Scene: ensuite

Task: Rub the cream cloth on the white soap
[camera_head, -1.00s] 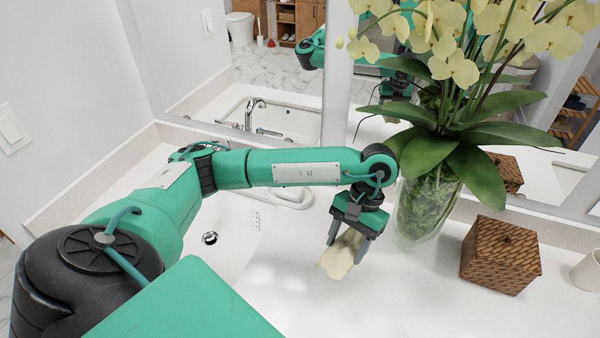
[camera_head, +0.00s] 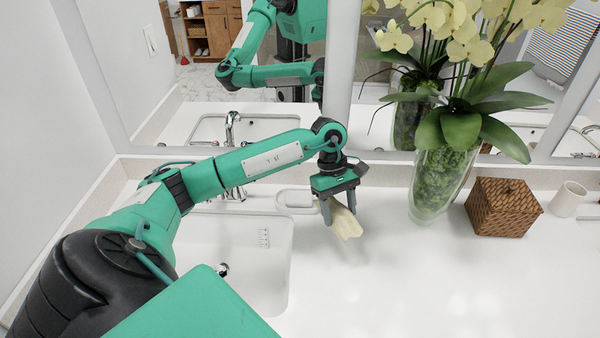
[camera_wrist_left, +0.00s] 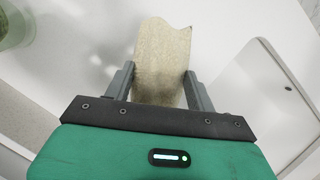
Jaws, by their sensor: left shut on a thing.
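The cream cloth (camera_head: 346,222) hangs from my left gripper (camera_head: 338,207), which is shut on it just above the white counter, right of the sink. In the left wrist view the cloth (camera_wrist_left: 162,55) sticks out between the two fingers of the gripper (camera_wrist_left: 158,74). A white, rounded, dish-like thing (camera_head: 292,200) lies at the sink's back right edge, just left of the gripper. I cannot tell whether the white soap is on it or is part of it. My right gripper is not in view.
A glass vase (camera_head: 432,190) with yellow orchids stands right of my left gripper. A brown woven box (camera_head: 503,208) and a white cup (camera_head: 568,198) stand further right. The sink (camera_head: 235,250) lies to the left. The front counter (camera_head: 420,290) is clear.

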